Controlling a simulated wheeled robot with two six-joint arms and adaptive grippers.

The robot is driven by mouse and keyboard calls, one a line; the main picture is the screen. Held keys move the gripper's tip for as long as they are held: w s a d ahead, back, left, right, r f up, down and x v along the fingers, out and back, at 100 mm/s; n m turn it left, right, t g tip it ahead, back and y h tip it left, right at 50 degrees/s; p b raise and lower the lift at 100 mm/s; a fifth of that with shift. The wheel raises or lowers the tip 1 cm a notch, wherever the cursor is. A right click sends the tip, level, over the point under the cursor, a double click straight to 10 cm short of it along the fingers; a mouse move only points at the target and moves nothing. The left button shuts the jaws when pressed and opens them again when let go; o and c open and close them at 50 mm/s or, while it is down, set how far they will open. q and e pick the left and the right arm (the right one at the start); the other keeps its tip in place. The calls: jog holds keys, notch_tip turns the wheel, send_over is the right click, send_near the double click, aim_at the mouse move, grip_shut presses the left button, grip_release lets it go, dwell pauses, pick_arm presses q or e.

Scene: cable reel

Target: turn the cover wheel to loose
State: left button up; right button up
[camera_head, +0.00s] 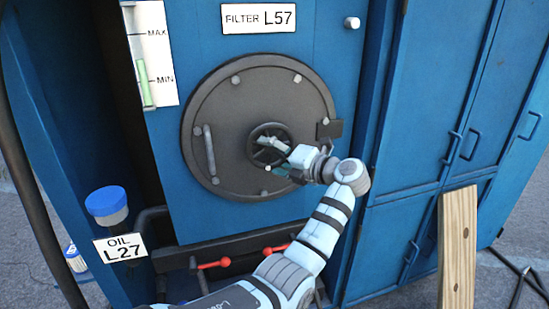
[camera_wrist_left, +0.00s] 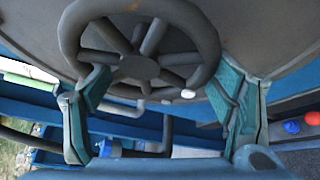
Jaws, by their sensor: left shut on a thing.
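The cover wheel (camera_head: 254,150) is a small dark spoked handwheel in the middle of the round grey cover (camera_head: 232,105) on the blue cabinet. My left gripper (camera_head: 276,147) is at the wheel from the lower right and partly hides it. In the left wrist view the wheel (camera_wrist_left: 138,68) fills the top, and the teal-padded fingers of my gripper (camera_wrist_left: 160,88) stand on either side of its lower rim, shut on it. The exact contact of the pads is hard to see. My right gripper is in neither view.
A handle (camera_head: 209,150) stands on the cover's left, and a hinge block (camera_head: 329,129) on its right. Red valve levers (camera_head: 214,263) and a blue-capped oil filler (camera_head: 106,203) are below left. A wooden plank (camera_head: 457,250) leans at the lower right.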

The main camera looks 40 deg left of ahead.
pick_arm(q)
jog(key=shift+a+r+n+h, duration=0.1)
jog(key=shift+r+n+h, duration=0.35)
jog(key=shift+n, duration=0.45)
jog(key=shift+o, duration=0.2)
jog(key=o, duration=1)
jog(key=shift+a, duration=0.1)
jog(key=shift+o, duration=0.9)
jog(key=shift+s, duration=0.25)
jog(key=shift+d, duration=0.2)
jog(key=shift+d, duration=0.1)
jog(key=shift+d, duration=0.25)
jog(key=v, duration=1.1)
jog(key=shift+s+d, duration=0.2)
jog(key=shift+s, duration=0.1)
